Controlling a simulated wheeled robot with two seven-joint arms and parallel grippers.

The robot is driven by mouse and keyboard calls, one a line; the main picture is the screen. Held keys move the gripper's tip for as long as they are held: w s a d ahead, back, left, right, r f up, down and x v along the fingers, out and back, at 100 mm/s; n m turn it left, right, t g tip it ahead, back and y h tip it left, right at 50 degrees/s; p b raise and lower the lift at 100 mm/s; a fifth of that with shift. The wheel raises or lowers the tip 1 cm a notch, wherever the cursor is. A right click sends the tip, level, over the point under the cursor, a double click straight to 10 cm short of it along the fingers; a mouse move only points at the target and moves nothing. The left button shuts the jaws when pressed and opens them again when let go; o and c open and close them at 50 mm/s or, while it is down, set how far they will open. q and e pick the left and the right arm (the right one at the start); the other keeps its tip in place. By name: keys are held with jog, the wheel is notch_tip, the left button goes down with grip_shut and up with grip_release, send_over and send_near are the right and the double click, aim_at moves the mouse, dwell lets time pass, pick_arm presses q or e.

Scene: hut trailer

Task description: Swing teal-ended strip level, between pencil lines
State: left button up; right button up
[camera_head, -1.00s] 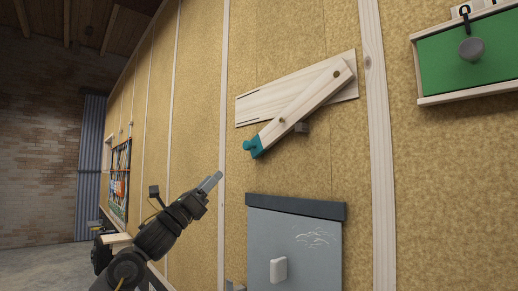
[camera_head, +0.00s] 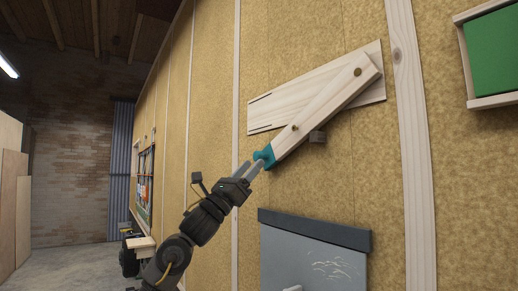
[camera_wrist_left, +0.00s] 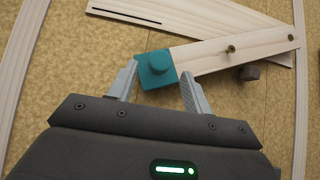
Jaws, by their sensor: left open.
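The wooden strip (camera_head: 327,109) hangs tilted on a pale backboard (camera_head: 291,93). It is pinned near its upper right end and its teal end (camera_head: 270,156) is at the lower left. Dark pencil lines (camera_head: 262,127) show at the board's left edge, above the teal end. My left gripper (camera_head: 251,168) is open at the teal end. In the left wrist view the teal end (camera_wrist_left: 156,69) with its round knob lies between the two open fingers (camera_wrist_left: 157,85). I cannot tell whether either finger touches it. My right gripper is not in view.
A small dark block (camera_head: 318,137) sticks out just under the strip. A grey board with a dark top edge (camera_head: 313,231) is on the wall below. A green panel in a wooden frame (camera_head: 498,55) is at the upper right. Vertical battens (camera_head: 407,90) cross the wall.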

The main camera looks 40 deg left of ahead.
aim_at(255, 159)
pick_arm(q)
jog(key=p+x, duration=0.1)
jog(key=x, duration=0.2)
jog(key=shift+s+a+r, duration=0.1)
jog(key=shift+r, duration=0.1)
jog(key=shift+w+r+p, duration=0.4)
jog(key=shift+p, duration=0.1)
jog(key=shift+w, duration=0.2)
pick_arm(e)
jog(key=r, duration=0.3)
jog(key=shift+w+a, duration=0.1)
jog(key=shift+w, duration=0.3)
